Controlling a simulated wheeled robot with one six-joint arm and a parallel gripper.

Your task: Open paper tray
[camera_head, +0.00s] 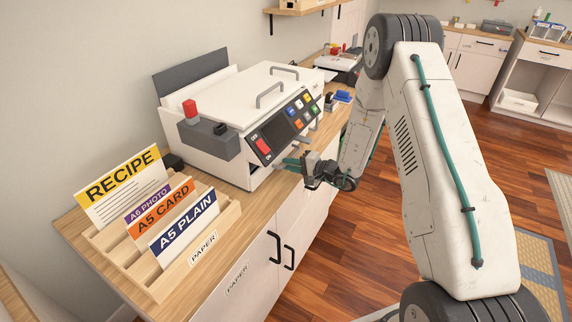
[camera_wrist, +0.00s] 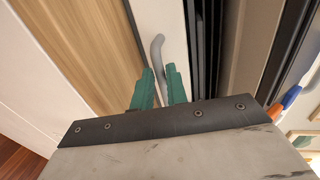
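The paper tray is likely the low front part of the white printer-like machine (camera_head: 240,110) on the counter; its front is mostly hidden by my gripper (camera_head: 290,164) in the head view. In the wrist view a grey curved bar handle (camera_wrist: 157,46) stands against a pale panel. The teal fingertips of my gripper (camera_wrist: 159,72) lie on either side of the handle's lower part, with little gap. I cannot tell whether they press on it. No opening of the tray shows.
A wooden paper rack (camera_head: 155,262) with labelled cards stands at the counter's left. The machine has a control panel (camera_head: 285,125) and a red knob (camera_head: 190,108). Cabinet doors with black handles (camera_head: 274,246) are below. Open wooden floor (camera_head: 345,240) lies to the right.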

